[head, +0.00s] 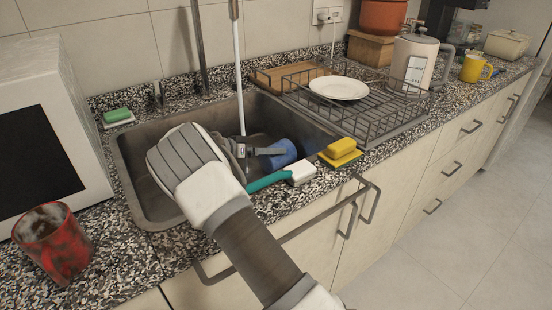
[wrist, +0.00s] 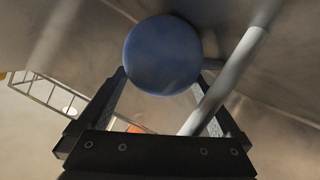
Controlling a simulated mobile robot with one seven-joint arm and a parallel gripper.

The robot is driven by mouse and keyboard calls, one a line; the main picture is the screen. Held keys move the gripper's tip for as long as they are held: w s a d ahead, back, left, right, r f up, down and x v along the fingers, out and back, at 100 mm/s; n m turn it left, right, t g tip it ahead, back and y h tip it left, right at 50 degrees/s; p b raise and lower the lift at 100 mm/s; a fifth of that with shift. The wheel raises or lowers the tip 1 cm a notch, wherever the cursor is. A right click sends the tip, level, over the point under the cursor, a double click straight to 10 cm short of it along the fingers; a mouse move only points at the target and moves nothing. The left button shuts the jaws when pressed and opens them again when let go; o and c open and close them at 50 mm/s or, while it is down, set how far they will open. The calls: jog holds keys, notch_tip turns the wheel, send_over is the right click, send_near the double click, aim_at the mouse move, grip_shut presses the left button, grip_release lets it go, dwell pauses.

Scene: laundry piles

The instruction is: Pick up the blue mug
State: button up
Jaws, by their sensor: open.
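The blue mug (head: 284,153) lies tipped in the right part of the sink, partly hidden behind my gripper in the head view. In the wrist view its round blue base (wrist: 162,55) faces me, just ahead of and between the fingertips. My gripper (head: 272,151) is open and reaches down into the sink next to the mug. In the wrist view my gripper (wrist: 168,88) has a finger on each side of the mug's base. I cannot tell whether either finger touches it.
A thin pale pole (head: 238,75) stands in the sink (head: 128,160) close to my gripper; a grey rod (wrist: 225,80) crosses beside the mug in the wrist view. A teal-handled brush (head: 268,181) and yellow sponge (head: 341,148) lie at the front rim. A wire rack (head: 385,118) stands right.

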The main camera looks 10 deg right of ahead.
jog(key=shift+r, duration=0.1)
jog(key=c, duration=1.3)
